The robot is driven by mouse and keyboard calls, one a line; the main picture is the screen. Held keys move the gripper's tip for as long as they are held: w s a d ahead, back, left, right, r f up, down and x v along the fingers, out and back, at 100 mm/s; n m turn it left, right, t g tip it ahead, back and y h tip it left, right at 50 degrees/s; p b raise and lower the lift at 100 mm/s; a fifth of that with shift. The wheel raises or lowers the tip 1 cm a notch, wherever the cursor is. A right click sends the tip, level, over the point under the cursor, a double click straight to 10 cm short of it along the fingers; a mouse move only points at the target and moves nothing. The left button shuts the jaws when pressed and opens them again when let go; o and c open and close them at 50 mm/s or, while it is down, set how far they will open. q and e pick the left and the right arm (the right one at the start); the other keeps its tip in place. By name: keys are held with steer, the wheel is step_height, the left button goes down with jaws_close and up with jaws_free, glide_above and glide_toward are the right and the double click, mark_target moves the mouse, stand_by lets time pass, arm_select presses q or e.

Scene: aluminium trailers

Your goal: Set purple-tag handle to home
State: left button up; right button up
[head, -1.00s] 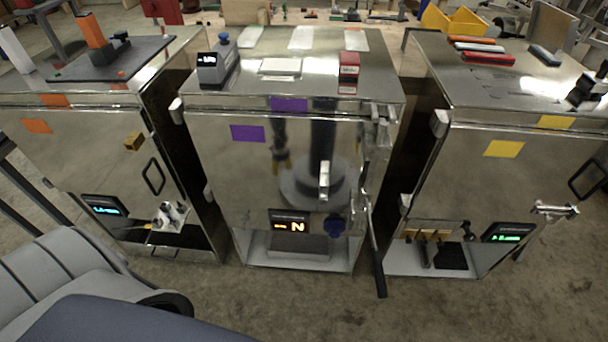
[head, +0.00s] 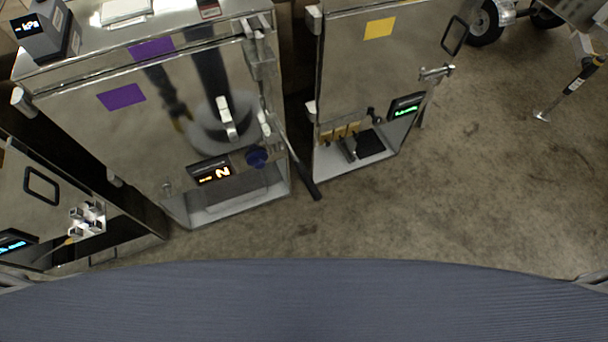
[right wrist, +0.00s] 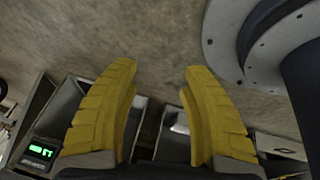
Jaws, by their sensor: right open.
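The purple-tag cabinet is a shiny metal box with two purple tags (head: 121,96) in the head view's upper left. A short upright silver handle (head: 227,118) is on its front. A long lever with a black grip (head: 301,172) slopes down along its right side; I cannot tell which of the two is the task's handle. My right gripper (right wrist: 160,68) shows two yellow fingers, apart and empty, in the right wrist view. My left gripper is not in view.
A yellow-tag cabinet (head: 350,60) stands to the right, across a narrow gap. Another cabinet with a blue display (head: 16,242) stands at the lower left. Concrete floor (head: 480,190) is open at the right, with a wheel (head: 485,22) at the top.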

mark_target(300, 173)
steer(key=w+a+r+n+t+y, duration=0.3)
steer(key=w+a+r, duration=0.1)
steer(key=w+r, duration=0.55)
steer(key=w+a+r+n+t+y, duration=0.2)
steer(key=w+a+r+n+t, duration=0.15)
steer(key=w+r, duration=0.6)
steer(key=a+r+n+t+y, duration=0.1)
steer(key=a+r+n+y, duration=0.35)
steer(key=r, duration=0.75)
steer(key=a+r+n+t+y, duration=0.2)
steer(key=a+r+n+y, duration=0.3)
steer(key=r, duration=0.8)
steer(key=shift+m, duration=0.6)
steer(key=x, duration=1.8)
steer(key=shift+s+a+f, duration=0.35)
steer(key=shift+a+f, duration=0.05)
jaws_close()
